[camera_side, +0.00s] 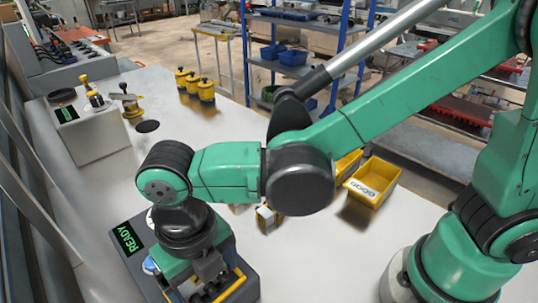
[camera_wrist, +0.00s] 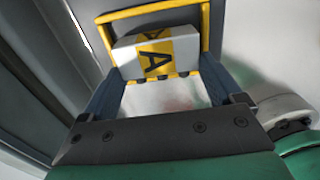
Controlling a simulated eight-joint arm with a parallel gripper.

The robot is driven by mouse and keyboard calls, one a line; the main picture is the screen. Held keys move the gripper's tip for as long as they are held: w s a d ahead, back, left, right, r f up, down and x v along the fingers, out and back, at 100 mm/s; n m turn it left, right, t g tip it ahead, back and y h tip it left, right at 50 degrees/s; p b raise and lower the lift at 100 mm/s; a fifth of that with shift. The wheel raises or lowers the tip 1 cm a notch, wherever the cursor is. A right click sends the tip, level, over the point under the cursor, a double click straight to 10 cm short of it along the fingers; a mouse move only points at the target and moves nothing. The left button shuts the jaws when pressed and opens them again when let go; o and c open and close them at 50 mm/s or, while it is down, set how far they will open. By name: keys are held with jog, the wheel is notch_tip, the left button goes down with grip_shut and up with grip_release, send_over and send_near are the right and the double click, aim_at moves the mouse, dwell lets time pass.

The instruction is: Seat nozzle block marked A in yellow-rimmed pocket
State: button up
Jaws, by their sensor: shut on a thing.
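The nozzle block marked A (camera_wrist: 157,54) is pale, with a yellow label bearing a black A and small nubs along its lower edge. In the wrist view my gripper (camera_wrist: 161,82) is shut on it, one dark blue finger at each side. The yellow rim (camera_wrist: 150,13) of the pocket shows beyond the block and down both sides; whether the block is down inside it I cannot tell. In the side view my gripper (camera_side: 210,277) points down over the machine, beside the yellow rim (camera_side: 231,288). The held block is hidden or too dark to make out there.
The machine has a green READY display (camera_side: 128,237). Another small pale block (camera_side: 266,219) stands on the table behind my arm. A yellow bin (camera_side: 372,182) stands right of it. Several yellow-black canisters (camera_side: 206,91) stand at the back.

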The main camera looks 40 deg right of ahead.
jog(key=shift+f, duration=0.25)
jog(key=o, duration=1.1)
